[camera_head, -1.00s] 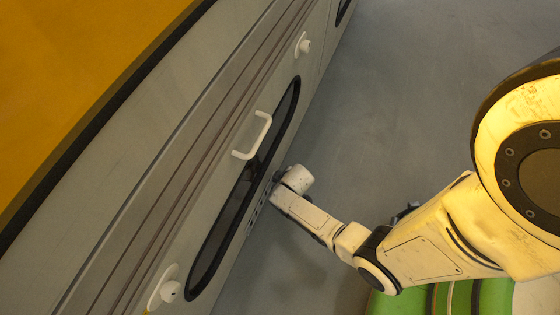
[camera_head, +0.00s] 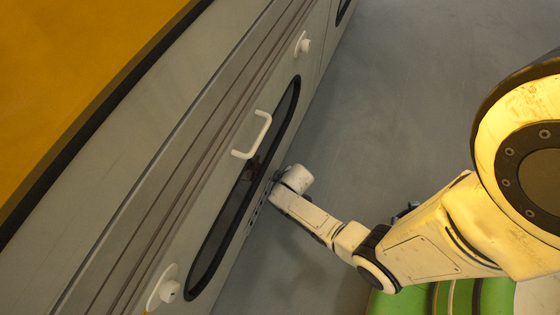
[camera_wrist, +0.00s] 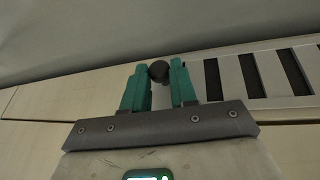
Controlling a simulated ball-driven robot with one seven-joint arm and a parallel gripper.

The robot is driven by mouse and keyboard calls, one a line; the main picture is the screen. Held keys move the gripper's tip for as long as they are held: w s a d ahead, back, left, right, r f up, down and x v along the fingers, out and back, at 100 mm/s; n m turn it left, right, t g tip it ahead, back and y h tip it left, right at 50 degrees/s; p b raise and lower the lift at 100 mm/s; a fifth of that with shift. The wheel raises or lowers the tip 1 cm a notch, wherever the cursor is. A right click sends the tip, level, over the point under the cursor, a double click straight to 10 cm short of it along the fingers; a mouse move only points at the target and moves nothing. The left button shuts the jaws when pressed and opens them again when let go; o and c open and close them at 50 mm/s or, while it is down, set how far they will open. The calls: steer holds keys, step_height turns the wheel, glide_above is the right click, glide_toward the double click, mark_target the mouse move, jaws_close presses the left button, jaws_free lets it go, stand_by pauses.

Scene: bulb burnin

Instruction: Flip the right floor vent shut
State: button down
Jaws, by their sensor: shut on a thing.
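The vent (camera_wrist: 270,76), a pale panel with a row of dark slots, shows at the right of the wrist view. In the head view its slots (camera_head: 254,214) show low on the cabinet front, just left of my forearm's end. My gripper (camera_wrist: 159,74) has teal fingers, shut on a dark round knob (camera_wrist: 159,70) between their tips. The knob stands at the left end of the slots. I cannot tell how far the vent is open. In the head view the fingers are mostly hidden behind my wrist, close against the cabinet's lower edge.
Grey floor (camera_head: 400,100) is open to the right. Green curved things (camera_head: 385,302) lie at the bottom right.

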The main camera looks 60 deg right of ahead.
steer(key=shift+d, duration=1.25)
steer(key=c, duration=0.9)
jaws_free()
steer(key=shift+d, duration=0.1)
steer(key=shift+r+p, duration=0.1)
steer(key=shift+p, duration=0.2)
steer(key=p+v, duration=0.6)
steer(key=v, duration=0.4)
steer(key=shift+r+p, duration=0.25)
steer(key=shift+p, duration=0.15)
steer(key=shift+s, duration=0.1)
